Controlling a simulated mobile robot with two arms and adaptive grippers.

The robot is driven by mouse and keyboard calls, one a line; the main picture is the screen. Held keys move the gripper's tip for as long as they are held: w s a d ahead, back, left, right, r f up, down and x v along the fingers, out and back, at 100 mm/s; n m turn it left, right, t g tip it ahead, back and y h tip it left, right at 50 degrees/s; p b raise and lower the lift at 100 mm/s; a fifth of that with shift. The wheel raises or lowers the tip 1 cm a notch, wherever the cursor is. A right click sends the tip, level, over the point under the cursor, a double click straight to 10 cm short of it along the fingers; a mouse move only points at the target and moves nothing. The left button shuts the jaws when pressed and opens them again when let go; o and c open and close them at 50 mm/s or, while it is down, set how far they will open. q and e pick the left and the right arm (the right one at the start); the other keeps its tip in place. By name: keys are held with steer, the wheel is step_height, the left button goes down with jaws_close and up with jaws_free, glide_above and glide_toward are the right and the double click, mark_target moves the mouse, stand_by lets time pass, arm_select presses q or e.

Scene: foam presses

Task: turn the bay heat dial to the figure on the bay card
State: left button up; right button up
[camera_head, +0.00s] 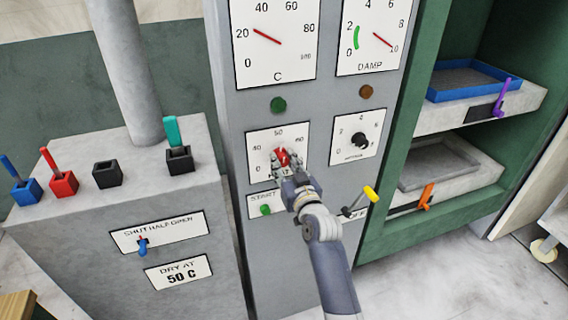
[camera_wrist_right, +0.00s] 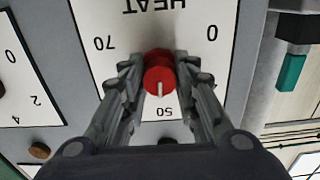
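The heat dial (camera_head: 283,155) is a red knob on a white scale plate (camera_head: 253,140) on the grey panel. In the right wrist view the scale is upside down, and the white mark on the red knob (camera_wrist_right: 159,76) points at about 50. My right gripper (camera_head: 285,160) has its fingers on both sides of the knob and appears closed on it; the fingers also show in the right wrist view (camera_wrist_right: 158,68). My left gripper is not in view.
A black-knobbed dial (camera_head: 358,141) sits right of the heat dial. Below are a green start button (camera_head: 265,210) and a yellow-ended lever (camera_head: 370,194). Gauges C (camera_head: 275,60) and DAMP (camera_head: 372,50) are above. A switch box with colored levers (camera_head: 110,225) stands left, shelves with trays right.

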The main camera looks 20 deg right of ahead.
steer(key=shift+n+p, duration=0.3)
steer(key=shift+n, duration=0.2)
steer(key=o, duration=1.1)
steer(key=shift+c, duration=0.2)
steer(key=shift+a, duration=0.1)
steer(key=shift+d, duration=0.2)
steer(key=s, duration=1.2)
steer(key=shift+d, duration=0.2)
